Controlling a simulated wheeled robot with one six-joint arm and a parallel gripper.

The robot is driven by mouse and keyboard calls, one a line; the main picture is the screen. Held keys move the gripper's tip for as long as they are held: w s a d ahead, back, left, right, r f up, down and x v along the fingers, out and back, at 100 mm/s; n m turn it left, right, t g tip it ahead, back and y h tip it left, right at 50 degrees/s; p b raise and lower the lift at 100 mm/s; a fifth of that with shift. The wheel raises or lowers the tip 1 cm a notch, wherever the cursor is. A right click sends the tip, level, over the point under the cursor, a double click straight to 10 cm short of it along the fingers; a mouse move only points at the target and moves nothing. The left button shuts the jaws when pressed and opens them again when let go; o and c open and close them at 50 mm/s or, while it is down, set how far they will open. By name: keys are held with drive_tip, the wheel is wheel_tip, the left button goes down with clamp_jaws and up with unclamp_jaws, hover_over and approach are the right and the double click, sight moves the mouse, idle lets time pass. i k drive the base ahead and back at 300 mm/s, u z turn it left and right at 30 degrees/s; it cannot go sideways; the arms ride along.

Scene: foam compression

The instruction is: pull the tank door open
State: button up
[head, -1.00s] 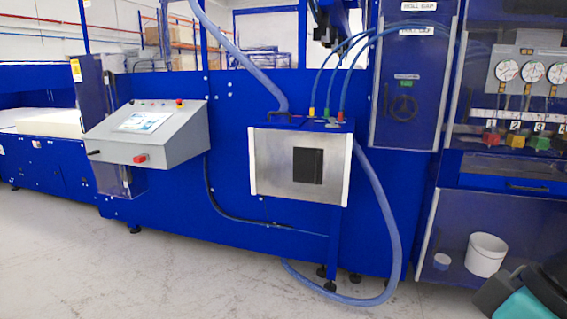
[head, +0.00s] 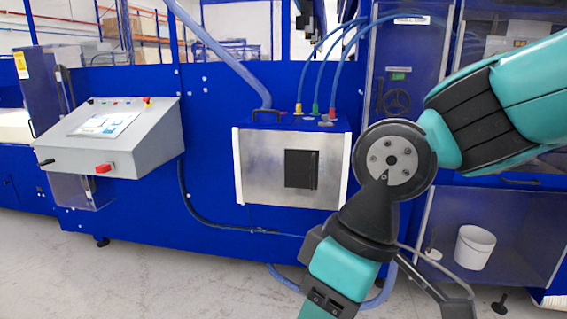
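The tank (head: 242,170) is a metal box with a blue top, mounted on the blue machine in the middle of the head view. Its brushed-metal front door (head: 262,170) looks shut, with a black rectangular panel (head: 301,168) on its right half. My teal and black arm comes in from the right and bends down in front of the machine, to the right of the door. The arm runs down to the bottom edge of the view. My gripper's fingers do not show, so their opening and distance from the door cannot be seen.
A grey control console (head: 115,135) with a red button stands to the left. A thick blue hose (head: 215,45) and thin tubes (head: 312,60) rise from the tank top. A white bucket (head: 474,247) sits in a bay at the right. Bare floor (head: 180,285) shows at the lower left.

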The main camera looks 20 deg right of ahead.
sight(292, 168)
drive_tip(key=z, duration=0.2)
drive_tip(key=i, duration=0.7)
drive_tip(key=z, duration=0.9)
drive_tip(key=i, duration=0.4)
drive_tip(key=z, duration=0.45)
